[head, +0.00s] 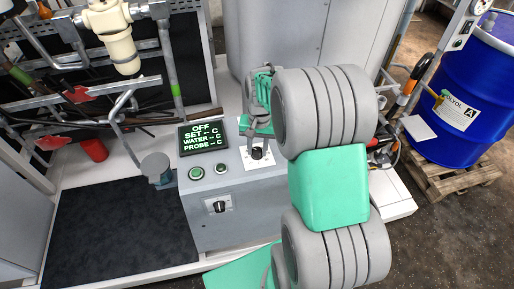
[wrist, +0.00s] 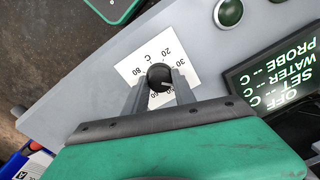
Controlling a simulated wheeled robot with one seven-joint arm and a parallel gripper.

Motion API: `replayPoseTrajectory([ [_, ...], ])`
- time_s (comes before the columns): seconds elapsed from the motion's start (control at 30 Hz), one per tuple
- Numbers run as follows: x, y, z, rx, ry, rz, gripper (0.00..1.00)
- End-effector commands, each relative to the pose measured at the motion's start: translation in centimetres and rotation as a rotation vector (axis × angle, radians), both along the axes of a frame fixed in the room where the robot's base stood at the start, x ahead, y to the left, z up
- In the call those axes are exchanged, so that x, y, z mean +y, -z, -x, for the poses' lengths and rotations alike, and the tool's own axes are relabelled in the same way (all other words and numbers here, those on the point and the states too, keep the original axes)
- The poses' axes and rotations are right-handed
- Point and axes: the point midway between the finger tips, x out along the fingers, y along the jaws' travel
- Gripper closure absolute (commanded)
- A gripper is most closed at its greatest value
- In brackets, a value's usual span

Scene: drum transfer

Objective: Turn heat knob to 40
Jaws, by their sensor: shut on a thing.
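The heat knob (wrist: 158,77) is a small round black knob on a white dial card (wrist: 150,52) with printed numbers. In the wrist view 20, 30, 60 and 80 can be made out; the part of the scale near my fingers is partly covered. In the head view the knob (head: 257,153) stands on the grey control box (head: 232,228). My gripper (wrist: 158,92) has one finger on each side of the knob and is shut on it. A light mark shows on the knob, but its exact reading is too small to tell. My arm hides part of the box.
The display (head: 203,134) reads OFF, with dashes for SET, WATER and PROBE. A blue drum (head: 458,100) stands on a pallet at right. A red cup (head: 93,150) is at left.

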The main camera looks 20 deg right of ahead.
Motion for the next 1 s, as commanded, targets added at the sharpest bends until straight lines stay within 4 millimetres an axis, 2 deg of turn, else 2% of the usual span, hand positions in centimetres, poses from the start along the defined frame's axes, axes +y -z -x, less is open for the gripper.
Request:
replayPoseTrajectory([
  [0.2, 0.0, -0.1, -0.1, -0.003, -0.002, 0.001, 1.00],
  [0.23, 0.0, -0.1, -0.1, -0.004, -0.002, 0.000, 0.68],
  [0.5, 0.0, -0.1, -0.1, -0.002, -0.002, 0.000, 0.47],
  [0.77, 0.0, -0.3, 0.0, -0.002, -0.002, 0.000, 0.47],
  [0.87, -0.1, -1.4, -0.1, -0.004, -0.002, 0.001, 0.47],
  [1.0, -0.2, -4.3, -0.1, -0.005, -0.001, 0.001, 0.47],
])
